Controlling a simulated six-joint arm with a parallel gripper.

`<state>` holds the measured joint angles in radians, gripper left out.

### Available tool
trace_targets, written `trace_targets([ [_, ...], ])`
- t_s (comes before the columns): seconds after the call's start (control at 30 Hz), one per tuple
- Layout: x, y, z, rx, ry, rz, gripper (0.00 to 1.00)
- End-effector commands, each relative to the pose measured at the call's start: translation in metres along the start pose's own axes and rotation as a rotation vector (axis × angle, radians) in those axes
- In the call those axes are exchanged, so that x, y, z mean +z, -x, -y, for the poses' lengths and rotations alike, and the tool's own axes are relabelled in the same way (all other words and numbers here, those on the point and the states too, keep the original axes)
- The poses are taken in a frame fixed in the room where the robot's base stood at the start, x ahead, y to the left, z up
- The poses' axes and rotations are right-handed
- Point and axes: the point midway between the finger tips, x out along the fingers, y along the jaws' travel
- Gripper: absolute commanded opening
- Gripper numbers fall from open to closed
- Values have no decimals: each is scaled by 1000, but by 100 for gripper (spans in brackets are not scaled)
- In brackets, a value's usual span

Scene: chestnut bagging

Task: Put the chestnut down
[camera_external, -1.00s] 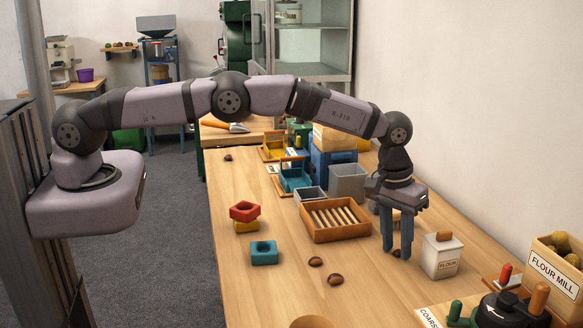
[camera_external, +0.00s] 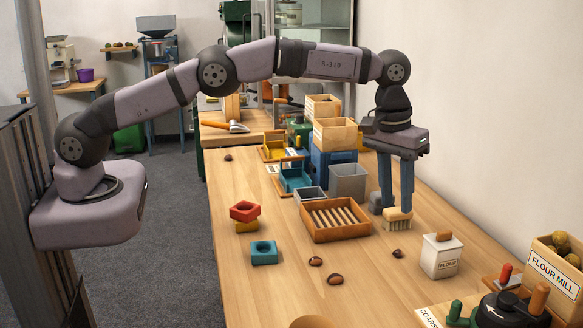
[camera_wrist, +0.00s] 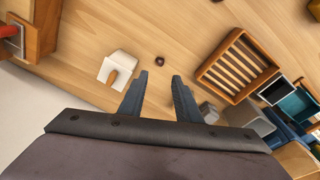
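A small dark brown chestnut (camera_external: 397,253) lies on the wooden table, left of the flour container. It also shows in the wrist view (camera_wrist: 160,61), beyond my fingertips. My gripper (camera_external: 397,203) is above the table, behind the chestnut in the external view and clear of it. Its two fingers are spread apart with nothing between them, as the wrist view (camera_wrist: 160,76) shows. Two more chestnuts lie further left on the table, one nearer (camera_external: 335,279) and one slightly behind it (camera_external: 316,261).
A white flour container (camera_external: 441,262) stands right of the chestnut. A slatted wooden tray (camera_external: 337,234) and a grey bin (camera_external: 347,182) stand to the left. The flour mill (camera_external: 500,312) is at front right. Table around the chestnut is clear.

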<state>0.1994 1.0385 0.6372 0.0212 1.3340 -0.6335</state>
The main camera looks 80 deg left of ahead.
Motion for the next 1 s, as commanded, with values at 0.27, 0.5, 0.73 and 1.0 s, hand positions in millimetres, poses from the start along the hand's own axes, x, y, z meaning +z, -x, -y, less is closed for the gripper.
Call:
trace_targets([
  [0.27, 0, 8, 0, 0, 0, 0, 30],
  [0.5, 2, 11, 5, -2, -11, 2, 30],
  [0.73, 16, 25, 35, -12, -67, 18, 30],
  [1.0, 67, 40, 97, -24, -175, 46, 30],
])
